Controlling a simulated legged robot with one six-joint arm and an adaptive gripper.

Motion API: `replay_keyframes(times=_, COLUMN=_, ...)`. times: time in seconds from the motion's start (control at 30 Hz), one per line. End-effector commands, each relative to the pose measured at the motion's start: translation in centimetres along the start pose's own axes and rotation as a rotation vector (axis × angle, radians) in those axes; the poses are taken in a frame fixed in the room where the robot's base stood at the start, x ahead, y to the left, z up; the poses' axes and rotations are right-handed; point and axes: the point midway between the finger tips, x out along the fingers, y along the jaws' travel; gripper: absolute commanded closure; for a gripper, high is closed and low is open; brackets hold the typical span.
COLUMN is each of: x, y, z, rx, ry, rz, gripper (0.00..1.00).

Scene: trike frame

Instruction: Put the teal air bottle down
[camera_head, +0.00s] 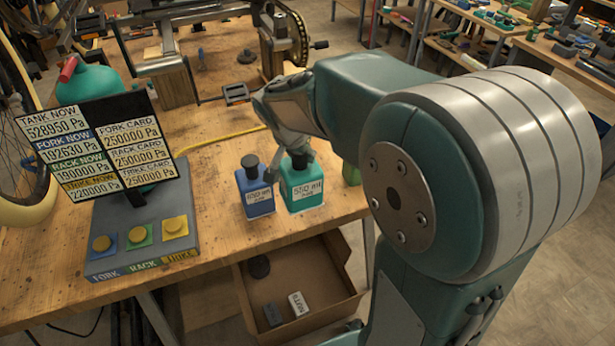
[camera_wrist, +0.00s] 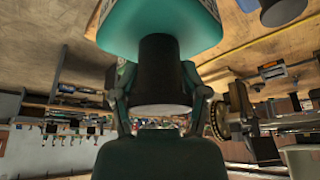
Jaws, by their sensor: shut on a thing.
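The teal air bottle (camera_head: 303,188), with a white "550 ml" label and a black cap, is upright near the front edge of the wooden bench (camera_head: 225,255). My gripper (camera_head: 299,155) reaches down from above and is shut on its black cap. In the wrist view my fingers (camera_wrist: 158,75) stand either side of the cap (camera_wrist: 158,58), with the teal body (camera_wrist: 160,22) beyond. The bottle's base looks at or very near the bench top; I cannot tell whether it touches.
A blue bottle (camera_head: 258,197) stands close on the left. A grey button console (camera_head: 145,215) with a pressure display (camera_head: 98,145) is further left. A green object (camera_head: 351,173) is just right, partly hidden. An open drawer (camera_head: 335,303) hangs below the edge. Bench behind is partly clear.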

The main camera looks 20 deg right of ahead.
Motion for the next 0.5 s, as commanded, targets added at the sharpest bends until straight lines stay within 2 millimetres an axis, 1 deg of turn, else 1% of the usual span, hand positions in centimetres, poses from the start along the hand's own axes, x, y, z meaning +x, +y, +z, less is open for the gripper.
replay_keyframes(times=0.4, x=6.9, y=-1.6, z=-6.1, rx=0.002, ry=-0.002, rz=0.002, gripper=1.0)
replay_keyframes(times=0.43, x=7.4, y=-1.7, z=-6.6, rx=0.001, ry=-0.001, rz=0.002, gripper=1.0)
replay_keyframes(times=0.5, x=9.1, y=-1.9, z=-6.8, rx=0.0, ry=-0.004, rz=0.003, gripper=1.0)
